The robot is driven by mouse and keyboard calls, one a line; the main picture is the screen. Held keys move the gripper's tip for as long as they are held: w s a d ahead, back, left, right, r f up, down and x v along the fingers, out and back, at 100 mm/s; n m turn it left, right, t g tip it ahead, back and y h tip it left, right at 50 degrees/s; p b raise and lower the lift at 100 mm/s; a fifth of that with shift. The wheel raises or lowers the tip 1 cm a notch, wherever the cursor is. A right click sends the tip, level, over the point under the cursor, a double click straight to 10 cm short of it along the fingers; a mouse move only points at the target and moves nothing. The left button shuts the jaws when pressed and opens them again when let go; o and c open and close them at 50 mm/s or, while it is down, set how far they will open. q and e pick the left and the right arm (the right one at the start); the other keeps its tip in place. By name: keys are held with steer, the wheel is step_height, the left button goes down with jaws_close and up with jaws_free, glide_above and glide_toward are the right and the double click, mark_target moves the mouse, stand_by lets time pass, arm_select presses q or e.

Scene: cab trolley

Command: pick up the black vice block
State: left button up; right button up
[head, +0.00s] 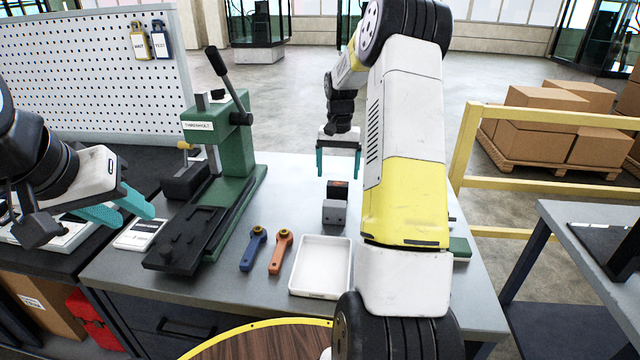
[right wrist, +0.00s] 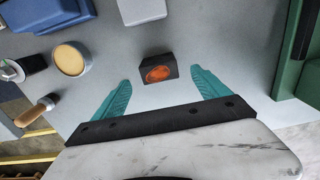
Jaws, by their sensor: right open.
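The black vice block (head: 338,187), with an orange round mark, stands on the grey bench in the head view. In the right wrist view the black vice block (right wrist: 157,69) lies ahead, between the lines of the two teal fingers. My right gripper (head: 338,174) is open and empty, pointing down above and just behind the block in the head view. In the right wrist view, the right gripper (right wrist: 164,84) has a finger to each side, apart from the block. My left gripper (head: 136,219) is at the far left with its teal fingers apart, empty.
A grey block (head: 334,212) stands close in front of the black one. A white tray (head: 321,266), orange tool (head: 280,251), blue tool (head: 253,249) and green press (head: 236,160) share the bench (head: 290,190). A round tin (right wrist: 71,59) and brush (right wrist: 36,110) lie left in the wrist view.

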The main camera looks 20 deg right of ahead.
mark_target(338, 183)
step_height(338, 183, down, 7)
steer(key=shift+r, duration=0.15)
jaws_close()
step_height(338, 183, up, 15)
stand_by(1.4)
steer(key=shift+r, duration=0.1)
